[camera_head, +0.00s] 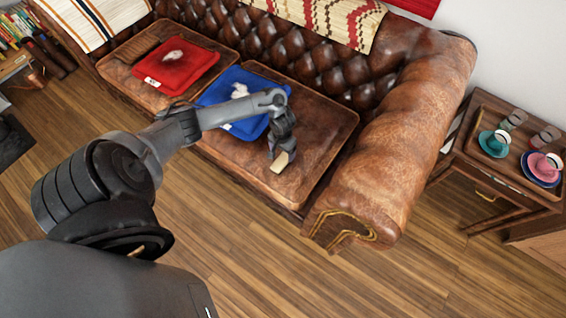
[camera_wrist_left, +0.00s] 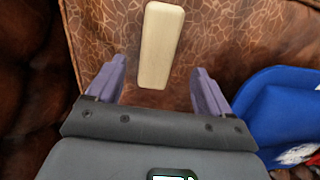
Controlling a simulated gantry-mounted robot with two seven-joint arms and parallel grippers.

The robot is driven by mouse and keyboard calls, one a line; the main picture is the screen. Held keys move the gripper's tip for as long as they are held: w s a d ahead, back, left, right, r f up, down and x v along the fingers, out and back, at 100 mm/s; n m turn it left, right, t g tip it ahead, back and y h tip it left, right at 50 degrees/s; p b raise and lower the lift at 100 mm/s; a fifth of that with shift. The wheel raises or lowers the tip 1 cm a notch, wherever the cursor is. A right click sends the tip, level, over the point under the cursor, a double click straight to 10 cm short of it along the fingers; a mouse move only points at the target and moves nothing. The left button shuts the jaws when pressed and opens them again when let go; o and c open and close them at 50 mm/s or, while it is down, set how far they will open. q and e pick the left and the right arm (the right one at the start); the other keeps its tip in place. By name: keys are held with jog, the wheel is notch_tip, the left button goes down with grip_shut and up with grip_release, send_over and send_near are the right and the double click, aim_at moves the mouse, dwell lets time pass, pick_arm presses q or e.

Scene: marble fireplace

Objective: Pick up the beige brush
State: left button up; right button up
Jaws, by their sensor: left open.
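The beige brush (camera_head: 281,162) lies on the brown leather seat cushion of the sofa, near its front edge. In the left wrist view the brush (camera_wrist_left: 161,45) is a pale rounded block, lying lengthwise ahead of the fingers. My left gripper (camera_head: 279,148) is just above the brush and partly covers it in the head view. In the left wrist view the two purple fingers of my left gripper (camera_wrist_left: 161,85) are apart, and the near end of the brush shows between their tips. Nothing is gripped. My right gripper is not in view.
A blue cushion (camera_head: 247,127) lies to the left of the brush, and it shows at the right in the wrist view (camera_wrist_left: 288,112). A red cushion (camera_head: 178,70) lies farther left. The sofa armrest (camera_head: 385,150) rises at the right. A side table (camera_head: 480,150) holds cups.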

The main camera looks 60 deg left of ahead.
aim_at(283, 159)
pick_arm(q)
notch_tip(283, 159, down, 2)
jog(key=shift+d+f+b, duration=0.1)
jog(key=shift+f+b, duration=0.05)
jog(key=shift+b, duration=0.25)
notch_tip(283, 159, down, 5)
jog(key=b, duration=0.4)
jog(key=shift+w, duration=0.1)
jog(key=shift+c, duration=0.8)
jog(key=c, duration=0.9)
jog(key=shift+c, duration=0.2)
